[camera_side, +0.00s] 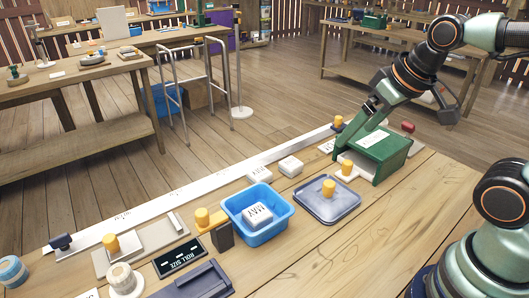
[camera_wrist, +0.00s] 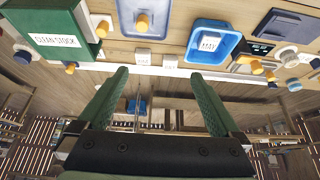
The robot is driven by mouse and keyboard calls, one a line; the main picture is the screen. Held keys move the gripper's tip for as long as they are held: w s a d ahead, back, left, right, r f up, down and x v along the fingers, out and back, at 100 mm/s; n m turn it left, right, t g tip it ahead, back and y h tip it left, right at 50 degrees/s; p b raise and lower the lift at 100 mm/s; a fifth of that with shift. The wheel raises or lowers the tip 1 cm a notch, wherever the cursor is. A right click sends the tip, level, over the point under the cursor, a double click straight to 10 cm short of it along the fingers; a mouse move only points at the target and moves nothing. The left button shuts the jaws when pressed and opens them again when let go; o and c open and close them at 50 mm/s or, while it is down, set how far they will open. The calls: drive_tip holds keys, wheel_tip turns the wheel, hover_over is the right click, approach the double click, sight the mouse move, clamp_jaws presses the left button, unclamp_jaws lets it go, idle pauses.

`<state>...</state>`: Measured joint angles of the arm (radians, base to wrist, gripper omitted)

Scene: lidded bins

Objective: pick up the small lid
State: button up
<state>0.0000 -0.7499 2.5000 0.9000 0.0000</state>
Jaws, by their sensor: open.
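A flat grey-blue lid (camera_side: 313,206) with an upright yellow knob lies on the wooden bench, between the blue bin and the green bin. It also shows at the top of the wrist view (camera_wrist: 128,28). The open blue bin (camera_side: 268,234) holds a white block (camera_side: 258,215) marked MAY. My gripper (camera_wrist: 158,74) is open, its two green fingers apart with nothing between them. In the side view it hangs above the bench's far edge, by the green bin, apart from the lid. Its fingertips are hard to separate from the green bin there.
The green bin (camera_side: 386,143), labelled CLEAN STOCK in the wrist view (camera_wrist: 48,42), stands right of the lid. Two white blocks (camera_side: 291,166) lie behind the lid, near a white rail (camera_side: 190,190). Bare bench lies in front.

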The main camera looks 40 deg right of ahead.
drive_tip(key=shift+c, duration=0.3)
drive_tip(key=c, duration=0.3)
drive_tip(key=m+g, duration=0.6)
drive_tip(key=m, duration=1.5)
approach(330, 182)
drive_tip(key=f, duration=0.4)
drive_tip(key=shift+s+f, duration=0.4)
drive_tip(key=shift+w+f, duration=0.2)
drive_tip(key=shift+f, duration=2.7)
